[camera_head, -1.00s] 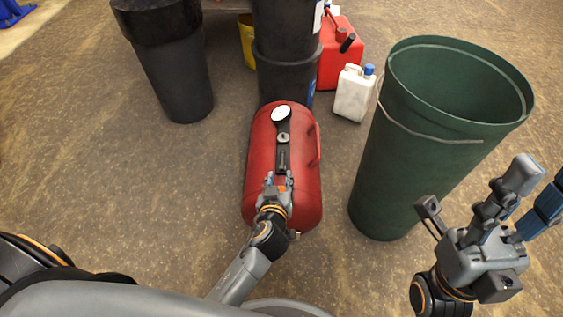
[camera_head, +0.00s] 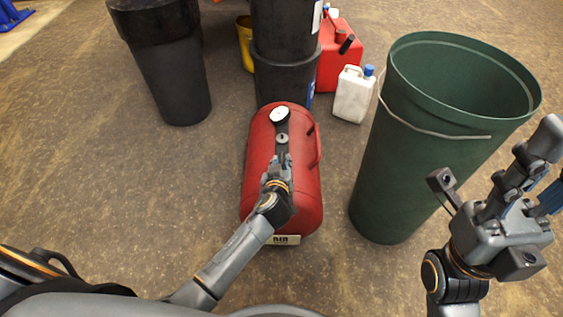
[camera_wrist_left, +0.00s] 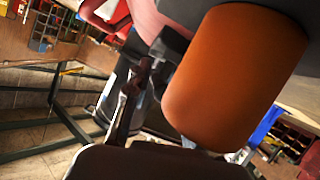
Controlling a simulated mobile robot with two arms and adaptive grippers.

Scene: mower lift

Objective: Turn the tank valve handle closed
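The red tank (camera_head: 258,180) lies on the floor in the middle of the head view, with a white round gauge (camera_head: 280,115) and dark fittings along its top. My left gripper (camera_head: 281,163) is over the top of the tank, behind the gauge on the near side. In the left wrist view a large orange rounded part (camera_wrist_left: 235,75), perhaps the valve handle, fills the upper right close to the camera. The gripper and wrist hide the handle in the head view. Whether the left fingers are closed on it cannot be told. My right gripper (camera_head: 490,215) has its fingers spread, away from the tank.
A tall green bin (camera_head: 410,160) stands right of the tank, near my right gripper. Black bins (camera_head: 165,70) stand at the back left and behind the tank (camera_head: 285,65). A white jug (camera_head: 353,95) and a red fuel can (camera_head: 335,60) stand behind. Floor left of the tank is clear.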

